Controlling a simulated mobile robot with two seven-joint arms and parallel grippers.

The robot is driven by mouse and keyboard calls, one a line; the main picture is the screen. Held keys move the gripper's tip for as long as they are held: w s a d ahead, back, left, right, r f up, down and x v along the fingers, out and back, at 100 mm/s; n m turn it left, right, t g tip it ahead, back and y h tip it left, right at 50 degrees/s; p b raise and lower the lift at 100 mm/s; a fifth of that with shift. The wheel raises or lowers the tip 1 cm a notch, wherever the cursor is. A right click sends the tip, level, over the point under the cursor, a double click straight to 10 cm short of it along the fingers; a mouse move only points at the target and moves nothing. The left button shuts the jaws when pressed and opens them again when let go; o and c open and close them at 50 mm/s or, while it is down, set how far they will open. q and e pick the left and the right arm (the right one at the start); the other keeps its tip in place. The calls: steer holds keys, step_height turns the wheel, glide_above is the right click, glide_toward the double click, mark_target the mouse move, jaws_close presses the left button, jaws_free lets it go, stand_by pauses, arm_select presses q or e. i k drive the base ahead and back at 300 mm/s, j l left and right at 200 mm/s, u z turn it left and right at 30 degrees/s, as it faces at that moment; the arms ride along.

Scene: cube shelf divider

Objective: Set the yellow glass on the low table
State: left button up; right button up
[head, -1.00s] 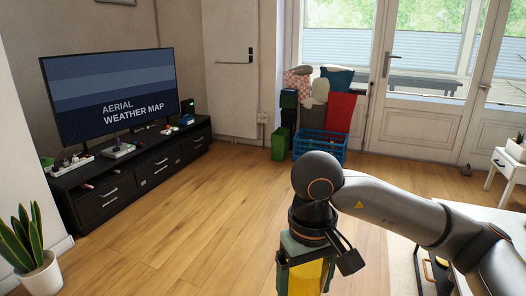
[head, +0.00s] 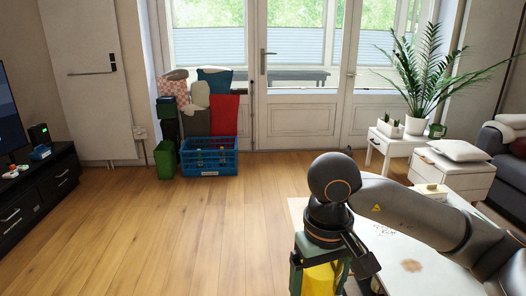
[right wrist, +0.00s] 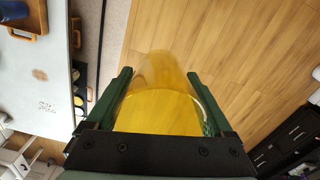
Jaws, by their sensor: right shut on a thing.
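My right gripper (head: 321,270) is shut on the yellow glass (head: 319,281), seen at the bottom of the head view. In the right wrist view the yellow glass (right wrist: 158,90) is see-through and sits between the two green fingers of the gripper (right wrist: 162,95). Bare wood floor lies beyond it. The low table (head: 405,262) has a pale top and stands at the lower right, partly hidden by my arm. It also shows at the left of the right wrist view (right wrist: 40,95), beside the glass. My left gripper is not in view.
A white side table (head: 462,176) with a cushion and a plant stand (head: 392,148) are at the right, near a dark sofa (head: 505,150). A blue crate (head: 210,158) stands by the door. The floor (head: 170,225) at left is clear. A wooden tray (right wrist: 30,22) lies on the low table.

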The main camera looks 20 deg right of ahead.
mark_target(445, 268)
steer(key=i+z, duration=0.5)
steer(key=i, duration=0.55)
steer(key=i+z, duration=0.4)
steer(key=i+j+z, duration=0.2)
steer(key=i+z, duration=0.2)
steer(key=i+l+z, duration=0.1)
steer(key=i+z, duration=0.15)
steer(key=z, duration=0.15)
steer(key=i+z, duration=0.3)
steer(key=z, duration=0.15)
steer(key=i+j+z, duration=0.15)
steer(key=z, duration=0.25)
steer(key=i, duration=0.1)
